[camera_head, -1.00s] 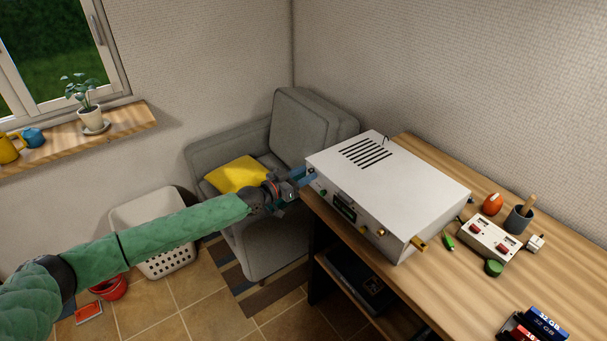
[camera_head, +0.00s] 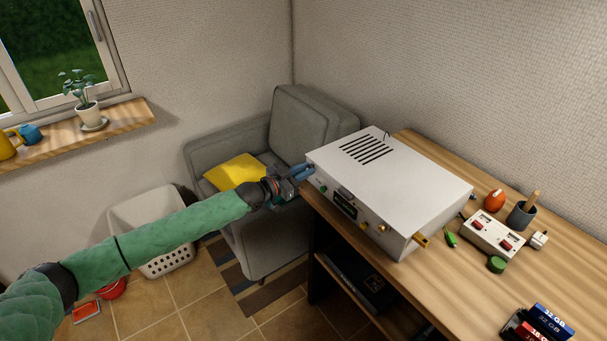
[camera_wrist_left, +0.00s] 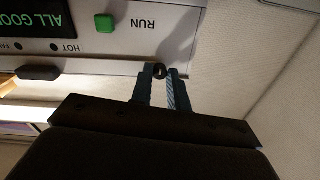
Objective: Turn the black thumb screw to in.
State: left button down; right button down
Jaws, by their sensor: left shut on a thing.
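The black thumb screw (camera_wrist_left: 159,71) shows in the left wrist view as a small dark round end at the edge of the white device's front panel. My left gripper (camera_wrist_left: 160,78) is shut on it, with one blue finger on each side. How far the screw sits in cannot be told, as the fingers cover most of it. In the head view my left gripper (camera_head: 308,170) reaches the near left corner of the white device (camera_head: 400,180), and the screw is hidden there. My right gripper is not in view.
The device stands on a wooden desk (camera_head: 560,260). Its front has a green button (camera_wrist_left: 104,23) marked RUN, a display (camera_wrist_left: 35,18) and brass knobs. A grey armchair (camera_head: 265,235) is behind my arm.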

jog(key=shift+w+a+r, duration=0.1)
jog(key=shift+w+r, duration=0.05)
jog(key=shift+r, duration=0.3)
pick_arm(q)
jog(key=c, duration=1.3)
grip_release()
jog(key=shift+c, duration=0.2)
